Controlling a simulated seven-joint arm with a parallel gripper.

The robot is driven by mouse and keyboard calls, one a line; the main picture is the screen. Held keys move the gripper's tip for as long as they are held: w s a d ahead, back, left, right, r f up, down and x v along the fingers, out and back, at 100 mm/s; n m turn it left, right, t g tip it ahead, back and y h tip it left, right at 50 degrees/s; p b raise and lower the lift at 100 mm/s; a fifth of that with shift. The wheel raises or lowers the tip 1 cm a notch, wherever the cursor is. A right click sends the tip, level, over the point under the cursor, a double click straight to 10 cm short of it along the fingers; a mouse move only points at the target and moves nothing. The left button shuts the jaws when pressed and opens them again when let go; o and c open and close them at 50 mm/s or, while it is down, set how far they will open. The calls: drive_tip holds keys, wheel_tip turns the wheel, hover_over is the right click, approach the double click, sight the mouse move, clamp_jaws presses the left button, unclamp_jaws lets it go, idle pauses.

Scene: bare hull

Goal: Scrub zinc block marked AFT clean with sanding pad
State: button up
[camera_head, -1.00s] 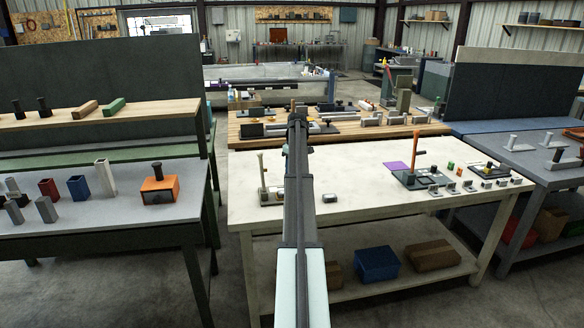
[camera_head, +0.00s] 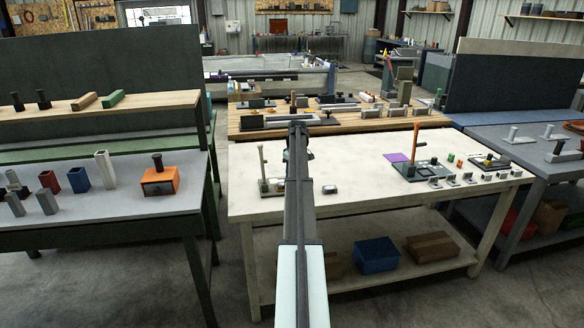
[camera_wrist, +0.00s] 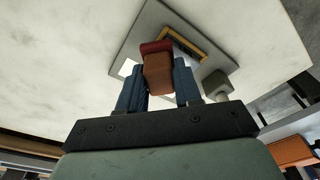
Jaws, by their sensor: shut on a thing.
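My gripper (camera_wrist: 159,70) is shut on a brownish-orange block with a red face, seemingly the sanding pad (camera_wrist: 158,76), held between two blue fingers in the wrist view. Beyond it lies a grey plate (camera_wrist: 146,32) with a dark, yellow-edged frame (camera_wrist: 188,42) and a grey post (camera_wrist: 216,83). Whether the pad touches the plate I cannot tell. In the head view my arm hides the gripper and pad. A small grey block (camera_head: 330,190) lies on the cream bench (camera_head: 360,207), right of my arm. No AFT marking is legible, so I cannot tell which block is the zinc one.
A fixture with an upright post (camera_head: 262,165) stands left of my arm. A dark base with an orange post (camera_head: 416,150), a purple sheet (camera_head: 396,157) and several small grey pieces (camera_head: 452,179) stand at the bench's right. The bench middle and front are mostly clear.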

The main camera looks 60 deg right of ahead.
drive_tip(key=shift+f, duration=0.85)
drive_tip(key=shift+w+a+r, duration=0.15)
drive_tip(key=shift+w+a, duration=0.5)
drive_tip(key=shift+a, duration=0.05)
drive_tip(key=shift+c, duration=0.3)
drive_tip(key=shift+w+a, duration=1.6)
drive_tip(key=shift+w, duration=0.05)
drive_tip(key=shift+s+d, duration=2.2)
drive_tip(key=shift+d, duration=0.05)
drive_tip(key=shift+s+d+r, duration=0.1)
drive_tip(key=shift+r, duration=3.9)
